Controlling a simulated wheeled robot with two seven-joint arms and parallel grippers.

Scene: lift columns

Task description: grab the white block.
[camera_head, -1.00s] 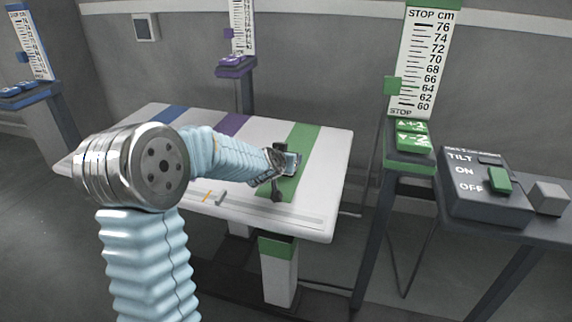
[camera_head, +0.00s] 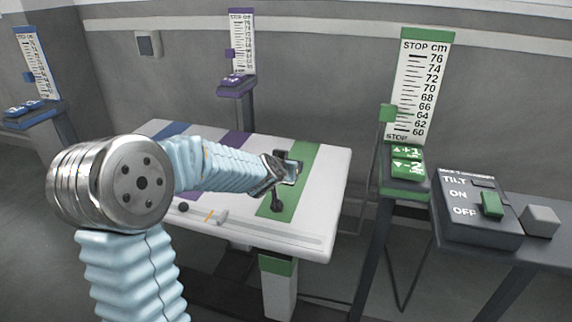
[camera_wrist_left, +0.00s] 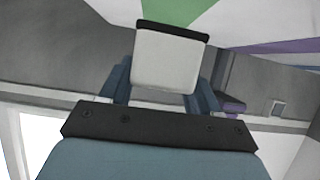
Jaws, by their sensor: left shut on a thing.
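My left gripper (camera_head: 280,168) is over the green stripe of the white tabletop. It is shut on a white block with a dark edge, which shows small at the fingers in the head view (camera_head: 291,171). In the left wrist view the white block (camera_wrist_left: 168,62) sits between the blue fingers of my left gripper (camera_wrist_left: 163,82), its black edge at the top. A dark knob-like piece (camera_head: 277,203) shows just below the gripper; I cannot tell what it belongs to. My right gripper is not in view.
The striped white table (camera_head: 330,190) carries a small pale piece (camera_head: 222,217) and a dark round piece (camera_head: 183,207) near its front. A green button post (camera_head: 405,180) stands right of it. A switch box (camera_head: 478,215) and a grey block (camera_head: 541,221) are farther right.

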